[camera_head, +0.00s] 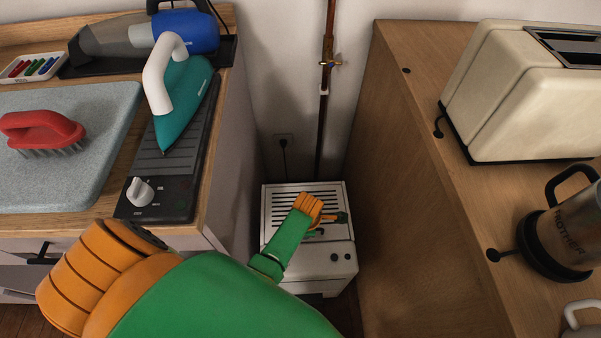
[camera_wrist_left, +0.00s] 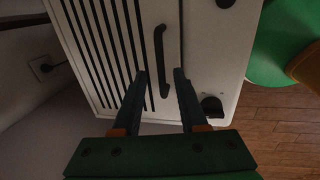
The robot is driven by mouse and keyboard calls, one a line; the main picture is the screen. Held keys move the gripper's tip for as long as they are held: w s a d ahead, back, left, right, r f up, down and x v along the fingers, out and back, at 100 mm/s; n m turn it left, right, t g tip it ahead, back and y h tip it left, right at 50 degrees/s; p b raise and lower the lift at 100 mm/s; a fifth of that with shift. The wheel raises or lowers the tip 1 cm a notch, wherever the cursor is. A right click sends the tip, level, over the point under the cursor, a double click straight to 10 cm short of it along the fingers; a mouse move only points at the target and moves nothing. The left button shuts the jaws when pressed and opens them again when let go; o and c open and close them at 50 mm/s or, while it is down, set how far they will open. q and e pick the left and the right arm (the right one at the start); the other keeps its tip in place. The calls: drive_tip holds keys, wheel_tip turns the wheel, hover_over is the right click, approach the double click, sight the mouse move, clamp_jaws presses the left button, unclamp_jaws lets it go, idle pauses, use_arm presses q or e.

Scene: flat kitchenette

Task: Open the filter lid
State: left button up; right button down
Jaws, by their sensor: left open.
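The white filter unit (camera_head: 340,258) stands low between two counters, with a slotted top and two dark knobs on its front. In the left wrist view, the slotted lid (camera_wrist_left: 92,45) sits left of a dark seam, and a black bar handle (camera_wrist_left: 160,58) is fixed beside the slots. The lid looks closed and flat. My left gripper (camera_head: 341,217) is above the unit's top, reaching down from the front left. In the wrist view, its two dark fingers (camera_wrist_left: 161,82) are apart and empty, with the handle between and beyond their tips. My right gripper is not in view.
The wooden cabinet (camera_head: 405,190) rises close on the right, bearing a toaster (camera_head: 510,95) and a steel jug (camera_head: 565,235). The left counter holds an iron (camera_head: 185,100) on a black hob (camera_head: 165,185) and a red brush (camera_head: 40,130). The gap between is narrow.

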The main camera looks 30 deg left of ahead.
use_arm(q)
drive_tip(key=shift+d+r, duration=0.1)
drive_tip(key=shift+d, duration=0.05)
drive_tip(key=shift+s, duration=0.1)
drive_tip(key=shift+c, duration=0.7)
clamp_jaws()
idle(0.5)
